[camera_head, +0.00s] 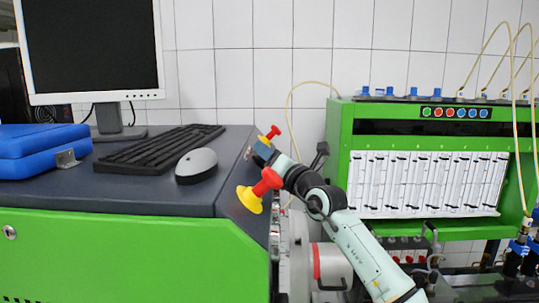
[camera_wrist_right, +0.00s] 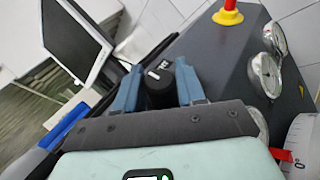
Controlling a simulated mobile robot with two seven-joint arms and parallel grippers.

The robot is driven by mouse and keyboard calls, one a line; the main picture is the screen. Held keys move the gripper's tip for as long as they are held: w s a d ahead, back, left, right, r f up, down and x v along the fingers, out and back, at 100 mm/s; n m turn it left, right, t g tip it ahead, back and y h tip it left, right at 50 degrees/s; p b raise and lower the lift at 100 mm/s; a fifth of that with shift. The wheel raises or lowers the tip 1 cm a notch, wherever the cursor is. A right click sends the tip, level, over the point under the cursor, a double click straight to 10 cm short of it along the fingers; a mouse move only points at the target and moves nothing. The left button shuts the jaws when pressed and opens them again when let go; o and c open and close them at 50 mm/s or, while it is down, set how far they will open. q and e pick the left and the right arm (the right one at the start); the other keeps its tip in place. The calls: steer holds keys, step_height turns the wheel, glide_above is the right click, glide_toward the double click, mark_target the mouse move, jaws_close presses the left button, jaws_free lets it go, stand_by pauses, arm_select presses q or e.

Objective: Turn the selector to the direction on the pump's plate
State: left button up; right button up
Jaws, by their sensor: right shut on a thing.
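My right gripper (camera_head: 262,153) reaches the sloped panel at the right end of the green bench. In the right wrist view its two blue fingers (camera_wrist_right: 157,90) stand on either side of a black selector knob (camera_wrist_right: 158,85) and are shut on it. A small white mark shows just past the knob, too small to read. In the head view the fingers and arm hide the knob. I cannot make out the pump's plate or a direction on it in either view. My left gripper is not in view.
Red-and-yellow buttons (camera_head: 258,190) flank the gripper on the panel; one also shows in the right wrist view (camera_wrist_right: 228,14). Round gauges (camera_wrist_right: 265,75) sit beside the knob. A mouse (camera_head: 196,165), keyboard (camera_head: 160,147) and blue case (camera_head: 40,150) lie on the bench top.

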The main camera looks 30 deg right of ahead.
steer(key=shift+w+a+f+m+g+h+p, duration=0.15)
steer(key=shift+m+g+h, duration=0.15)
steer(key=shift+m+h, duration=0.3)
steer(key=shift+s+a+r+m+g+h+p, duration=0.15)
steer(key=shift+m+g+h, duration=0.15)
steer(key=shift+m+h, duration=0.25)
steer(key=shift+w+f+m+h, duration=0.1)
steer(key=shift+m+h, duration=0.35)
steer(key=shift+h, duration=0.1)
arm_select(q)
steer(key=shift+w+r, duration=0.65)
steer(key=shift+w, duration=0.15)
arm_select(e)
steer(key=shift+d+g+h, duration=0.2)
steer(key=shift+g+h, duration=0.2)
steer(key=o, duration=0.9)
steer(key=shift+o, duration=0.2)
steer(key=shift+d, duration=0.1)
